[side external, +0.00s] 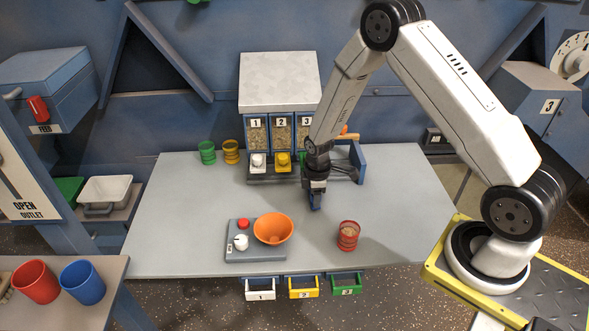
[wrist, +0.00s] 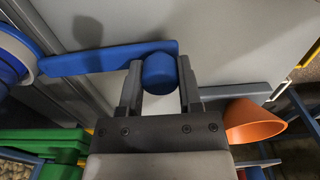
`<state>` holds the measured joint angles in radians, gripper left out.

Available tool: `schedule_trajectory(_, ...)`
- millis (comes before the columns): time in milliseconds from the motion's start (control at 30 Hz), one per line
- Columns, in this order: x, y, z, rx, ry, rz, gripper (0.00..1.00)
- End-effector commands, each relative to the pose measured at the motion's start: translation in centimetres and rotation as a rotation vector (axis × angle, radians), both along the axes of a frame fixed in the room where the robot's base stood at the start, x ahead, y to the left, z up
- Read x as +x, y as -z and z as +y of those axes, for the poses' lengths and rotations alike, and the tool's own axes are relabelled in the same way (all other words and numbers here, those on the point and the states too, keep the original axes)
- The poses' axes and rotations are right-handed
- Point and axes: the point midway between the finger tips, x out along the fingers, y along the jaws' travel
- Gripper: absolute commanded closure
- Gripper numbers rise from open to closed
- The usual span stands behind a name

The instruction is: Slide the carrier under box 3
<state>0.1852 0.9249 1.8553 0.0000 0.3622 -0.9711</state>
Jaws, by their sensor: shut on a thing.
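The hopper has boxes 1 (side external: 256,130), 2 (side external: 281,130) and 3 (side external: 304,126) side by side at the back of the table; my arm partly covers box 3. My gripper (side external: 316,207) is low over the table, in front and to the right of box 3. In the wrist view my gripper (wrist: 160,80) is shut on a round blue knob (wrist: 160,72) at the end of a blue bar (wrist: 100,59). The bar reaches left toward a blue round part (wrist: 12,60), cut off by the picture edge. I cannot tell for certain which part is the carrier.
An orange bowl (side external: 273,229) stands on a grey base (side external: 240,255) at the front, and also shows in the wrist view (wrist: 250,122). A red cup (side external: 348,236) is at front right. Green (side external: 207,152) and yellow (side external: 231,151) cups stand back left.

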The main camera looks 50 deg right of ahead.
Motion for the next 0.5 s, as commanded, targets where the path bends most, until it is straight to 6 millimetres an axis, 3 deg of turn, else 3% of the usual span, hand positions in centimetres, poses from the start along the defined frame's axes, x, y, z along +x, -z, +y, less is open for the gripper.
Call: schedule_trajectory(500, 1.9, 0.0, 1.9, 0.0, -0.002, -0.003, 0.89)
